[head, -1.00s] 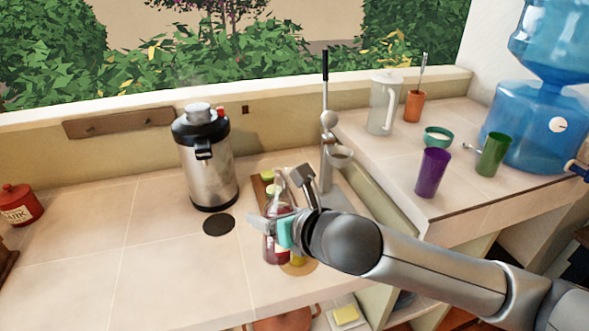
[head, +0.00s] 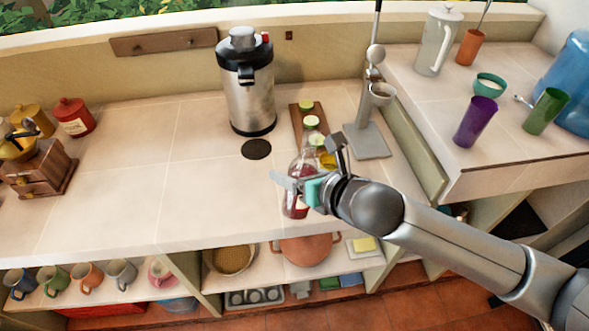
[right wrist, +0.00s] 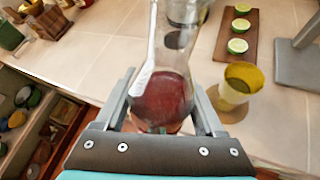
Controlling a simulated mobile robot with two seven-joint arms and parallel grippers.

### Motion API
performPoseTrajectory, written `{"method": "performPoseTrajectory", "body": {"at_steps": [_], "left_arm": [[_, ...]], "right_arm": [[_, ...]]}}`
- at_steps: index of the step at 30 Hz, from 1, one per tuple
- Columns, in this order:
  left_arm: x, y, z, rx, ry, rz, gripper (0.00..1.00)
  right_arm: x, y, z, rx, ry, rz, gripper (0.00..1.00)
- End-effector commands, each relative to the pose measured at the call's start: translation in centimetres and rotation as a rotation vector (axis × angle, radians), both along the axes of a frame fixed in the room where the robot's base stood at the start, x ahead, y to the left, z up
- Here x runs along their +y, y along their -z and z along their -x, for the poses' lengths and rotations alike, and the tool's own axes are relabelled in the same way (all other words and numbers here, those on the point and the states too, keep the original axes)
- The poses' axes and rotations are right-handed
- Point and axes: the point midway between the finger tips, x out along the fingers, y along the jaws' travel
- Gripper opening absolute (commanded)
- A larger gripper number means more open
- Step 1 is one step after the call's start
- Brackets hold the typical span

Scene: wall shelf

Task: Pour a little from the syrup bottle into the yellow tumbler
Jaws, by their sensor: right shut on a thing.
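The syrup bottle (head: 297,207) is clear glass with dark red syrup in its lower part. My right gripper (head: 305,190) is shut on it near the counter's front edge. In the right wrist view the bottle (right wrist: 163,92) stands between the two fingers, roughly upright; its top is cut off. I cannot tell whether its base touches the counter. The yellow tumbler (right wrist: 238,85) stands upright to the right of the bottle and a little beyond it, apart from the gripper. In the head view the tumbler (head: 327,159) is mostly hidden behind my right gripper. My left gripper is not in view.
A board with lime pieces (head: 297,118) lies behind the tumbler. A steel press (head: 368,143) stands to its right, a steel urn (head: 250,95) behind left, near a dark disc (head: 256,149). The counter's left middle is clear. A purple tumbler (head: 475,122) stands on the right counter.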

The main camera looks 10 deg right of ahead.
Motion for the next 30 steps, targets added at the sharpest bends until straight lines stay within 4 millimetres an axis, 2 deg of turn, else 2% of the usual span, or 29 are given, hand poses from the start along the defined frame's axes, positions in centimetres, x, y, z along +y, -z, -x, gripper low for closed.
{"method": "performPoseTrajectory", "body": {"at_steps": [2, 12, 17, 30], "left_arm": [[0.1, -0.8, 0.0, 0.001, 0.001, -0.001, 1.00], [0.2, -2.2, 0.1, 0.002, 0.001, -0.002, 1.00], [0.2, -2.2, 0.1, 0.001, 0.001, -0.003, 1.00], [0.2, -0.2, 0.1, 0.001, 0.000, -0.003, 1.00]], "right_arm": [[0.0, -0.5, -0.1, -0.004, 0.001, -0.001, 0.00], [-0.5, 2.0, -0.7, 0.179, 0.002, -0.151, 0.00], [-0.7, 3.2, -0.9, 0.258, 0.002, -0.214, 0.00], [-0.9, 5.2, -1.2, 0.419, 0.001, -0.349, 0.00]]}}
